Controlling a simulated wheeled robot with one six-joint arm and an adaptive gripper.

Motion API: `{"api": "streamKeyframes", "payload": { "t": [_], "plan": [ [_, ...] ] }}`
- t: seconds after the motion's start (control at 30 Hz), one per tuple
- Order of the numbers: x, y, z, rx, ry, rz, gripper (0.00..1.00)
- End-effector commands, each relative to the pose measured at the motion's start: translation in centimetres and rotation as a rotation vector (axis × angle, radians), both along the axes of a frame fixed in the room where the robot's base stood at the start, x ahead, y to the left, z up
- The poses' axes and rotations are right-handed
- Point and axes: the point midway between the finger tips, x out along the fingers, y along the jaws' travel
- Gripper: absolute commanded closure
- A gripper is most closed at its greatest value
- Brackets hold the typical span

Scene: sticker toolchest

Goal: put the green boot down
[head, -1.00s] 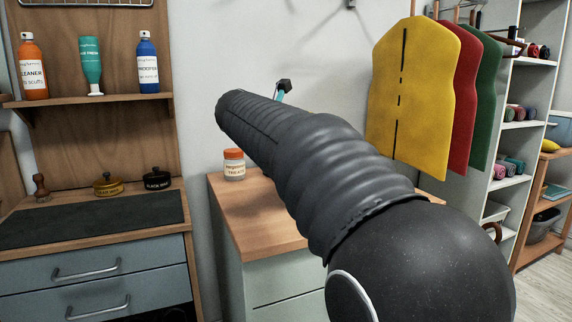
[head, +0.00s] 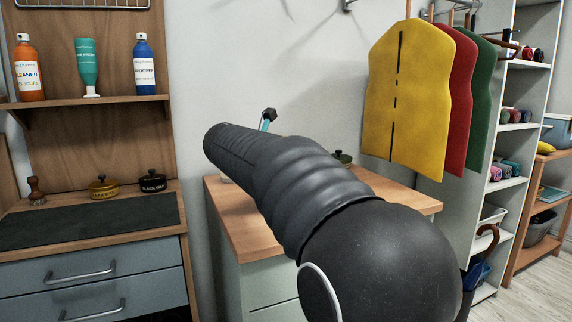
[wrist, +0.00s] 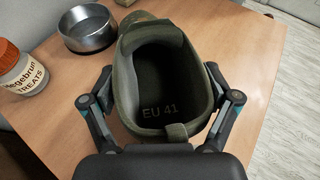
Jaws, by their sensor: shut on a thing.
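The green boot (wrist: 191,105) fills the middle of the wrist view, seen from above into its opening, with "EU 41" on the insole and a pull loop at the near rim. My gripper (wrist: 164,100) has one finger on each side of the boot and is shut on it. The boot is over the wooden top of the cabinet (wrist: 262,50); I cannot tell whether its sole touches the wood. In the head view my arm hides most of the gripper, and a small green bit shows beyond the arm.
A metal bowl (wrist: 87,28) and a treats jar (wrist: 20,71) stand left of the boot on the cabinet top. Yellow, red and green hanging pieces (head: 408,100) are at the right. A workbench (head: 90,222) with tins stands left. Bare wood shows right of the boot.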

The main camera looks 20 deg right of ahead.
Motion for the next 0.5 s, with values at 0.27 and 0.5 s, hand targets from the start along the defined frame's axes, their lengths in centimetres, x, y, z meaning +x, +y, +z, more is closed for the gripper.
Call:
{"api": "streamKeyframes", "payload": {
  "t": [0.27,0.5],
  "plan": [
    [0.00,-0.01,-0.14,0.000,0.000,0.000,0.00],
    [-0.01,-0.02,0.08,0.000,0.000,0.000,0.00]
  ]
}}
